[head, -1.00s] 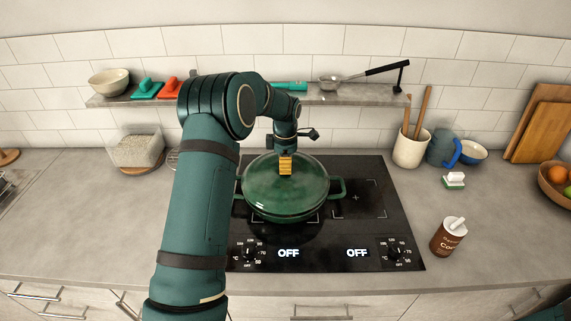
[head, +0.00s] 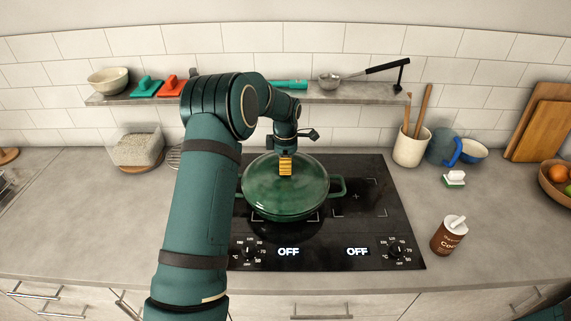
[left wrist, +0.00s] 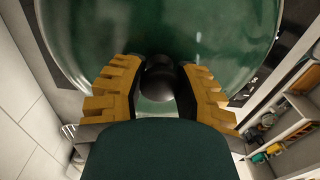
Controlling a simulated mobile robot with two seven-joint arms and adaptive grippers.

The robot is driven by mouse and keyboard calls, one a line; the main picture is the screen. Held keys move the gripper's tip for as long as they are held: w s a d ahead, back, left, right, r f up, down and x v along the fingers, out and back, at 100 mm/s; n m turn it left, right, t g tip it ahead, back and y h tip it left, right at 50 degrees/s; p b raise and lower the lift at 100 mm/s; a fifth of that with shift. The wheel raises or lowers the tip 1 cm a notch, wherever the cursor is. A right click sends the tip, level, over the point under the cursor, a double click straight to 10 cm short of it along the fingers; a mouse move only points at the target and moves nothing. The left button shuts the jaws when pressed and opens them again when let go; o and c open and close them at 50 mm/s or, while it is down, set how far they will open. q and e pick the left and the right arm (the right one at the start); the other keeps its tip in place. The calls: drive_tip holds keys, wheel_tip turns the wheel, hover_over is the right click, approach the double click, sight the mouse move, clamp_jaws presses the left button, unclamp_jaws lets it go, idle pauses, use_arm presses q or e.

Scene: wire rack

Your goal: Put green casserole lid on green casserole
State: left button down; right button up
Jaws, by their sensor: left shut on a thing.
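My left gripper (head: 286,168), with yellow fingers, points down at the lid's centre. In the left wrist view the gripper (left wrist: 158,85) is shut on the lid's dark round knob (left wrist: 158,80), with the green lid (left wrist: 160,30) filling the top. The casserole's left handle is partly hidden by my arm. My right gripper does not show.
The black cooktop (head: 390,235) has a free zone to the right of the pot. A brown can (head: 448,236), a utensil crock (head: 410,147) and a scrubbing brush (head: 454,179) stand further right. A shelf (head: 340,97) runs along the wall behind.

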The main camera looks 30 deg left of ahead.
use_arm(q)
drive_tip(key=shift+f, duration=0.4)
idle(1.6)
drive_tip(key=c, duration=0.6)
unclamp_jaws()
drive_tip(key=shift+c, duration=0.2)
drive_tip(key=o, duration=0.4)
drive_tip(key=shift+s+f, duration=0.1)
drive_tip(key=shift+r+p, duration=1.4)
drive_tip(key=shift+r, duration=2.15)
drive_tip(key=shift+r, duration=0.1)
